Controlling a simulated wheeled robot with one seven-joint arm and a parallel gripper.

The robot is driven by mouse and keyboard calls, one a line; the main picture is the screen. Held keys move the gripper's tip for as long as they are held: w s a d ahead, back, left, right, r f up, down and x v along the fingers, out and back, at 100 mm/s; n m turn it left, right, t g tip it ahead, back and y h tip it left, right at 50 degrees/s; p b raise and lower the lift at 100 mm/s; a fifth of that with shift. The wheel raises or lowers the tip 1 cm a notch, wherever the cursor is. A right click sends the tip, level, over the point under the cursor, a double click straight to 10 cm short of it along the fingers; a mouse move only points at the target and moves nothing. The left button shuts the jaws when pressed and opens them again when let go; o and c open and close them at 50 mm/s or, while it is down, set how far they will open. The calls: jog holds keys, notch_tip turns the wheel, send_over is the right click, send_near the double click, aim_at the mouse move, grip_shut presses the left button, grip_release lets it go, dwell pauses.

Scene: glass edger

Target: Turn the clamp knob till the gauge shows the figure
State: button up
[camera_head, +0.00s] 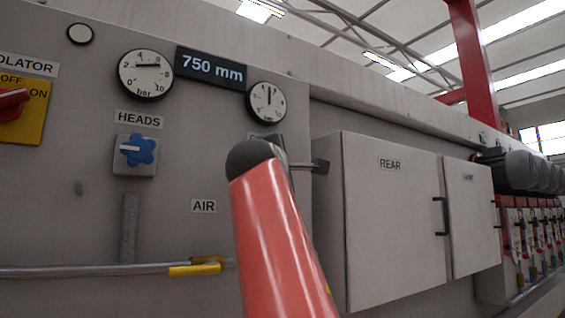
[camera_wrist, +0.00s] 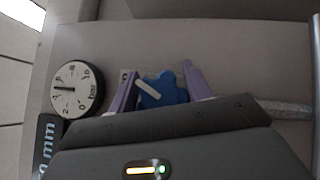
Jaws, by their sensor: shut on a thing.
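In the wrist view, the blue clamp knob (camera_wrist: 172,92) has a white pointer bar slanting to the upper left of the picture. My gripper (camera_wrist: 159,72) has its two purple fingers on either side of the knob and is shut on it. The round bar gauge (camera_wrist: 77,90) is left of the knob, its needle pointing left in the picture. In the head view the same gauge (camera_head: 267,102) shows its needle nearly straight up, around mid-scale; its small figures are unclear. My red arm and its dark joint hide the gripper and clamp knob there.
A display (camera_head: 211,67) reads 750 mm. Left of it are another bar gauge (camera_head: 145,75) and the HEADS knob (camera_head: 138,151), also blue. A red isolator switch (camera_head: 13,99) is at far left. The REAR cabinet door (camera_head: 392,220) stands right of my arm; a pipe (camera_head: 90,270) runs below.

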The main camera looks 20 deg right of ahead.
dwell(0.3)
jog(key=o, duration=1)
jog(key=shift+s, duration=0.1)
jog(key=shift+s+a+f+b, duration=0.2)
jog(key=shift+s+b, duration=0.05)
jog(key=shift+b, duration=0.1)
jog(key=b+v, duration=0.3)
jog(key=v, duration=0.4)
jog(key=shift+r+b, duration=0.15)
jog(key=shift+b, duration=0.2)
